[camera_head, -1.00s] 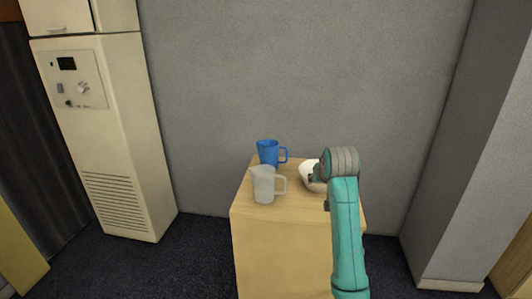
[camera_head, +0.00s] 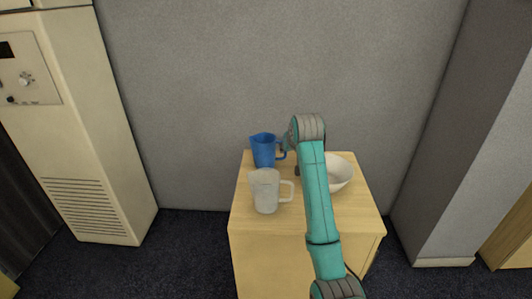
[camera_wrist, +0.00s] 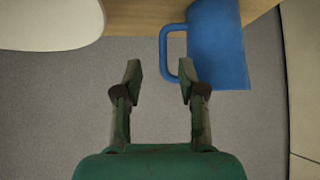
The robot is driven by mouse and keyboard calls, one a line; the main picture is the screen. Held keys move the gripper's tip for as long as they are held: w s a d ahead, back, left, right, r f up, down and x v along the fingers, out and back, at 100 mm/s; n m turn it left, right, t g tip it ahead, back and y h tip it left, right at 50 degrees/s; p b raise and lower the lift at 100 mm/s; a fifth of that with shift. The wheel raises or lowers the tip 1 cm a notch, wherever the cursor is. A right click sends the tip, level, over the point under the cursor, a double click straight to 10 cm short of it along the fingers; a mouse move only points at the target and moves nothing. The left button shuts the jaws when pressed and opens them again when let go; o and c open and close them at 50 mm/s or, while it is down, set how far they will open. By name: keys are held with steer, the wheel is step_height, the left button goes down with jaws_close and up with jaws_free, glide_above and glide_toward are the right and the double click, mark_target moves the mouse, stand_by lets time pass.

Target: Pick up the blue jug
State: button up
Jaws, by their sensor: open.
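The blue jug (camera_head: 264,151) stands upright at the back left of the wooden cabinet top, its handle toward the right. In the wrist view the blue jug (camera_wrist: 218,45) is at the upper right, with its handle (camera_wrist: 172,55) just beyond the right fingertip. My gripper (camera_wrist: 160,78) is open and empty, its fingers apart with grey wall between them. In the head view my gripper is mostly hidden behind my wrist, close to the right of the jug's handle. I cannot tell whether a finger touches the handle.
A clear jug (camera_head: 265,192) stands in front of the blue jug on the cabinet top (camera_head: 355,205). A white bowl (camera_head: 340,174) sits to the right, partly behind my arm. The grey wall (camera_head: 220,90) is close behind the cabinet. The cabinet's front right corner is bare.

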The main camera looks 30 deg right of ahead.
mark_target(285, 157)
steer(key=shift+x, duration=3.5)
steer(key=shift+w+a+r, duration=0.1)
steer(key=shift+a, duration=0.05)
jaws_close()
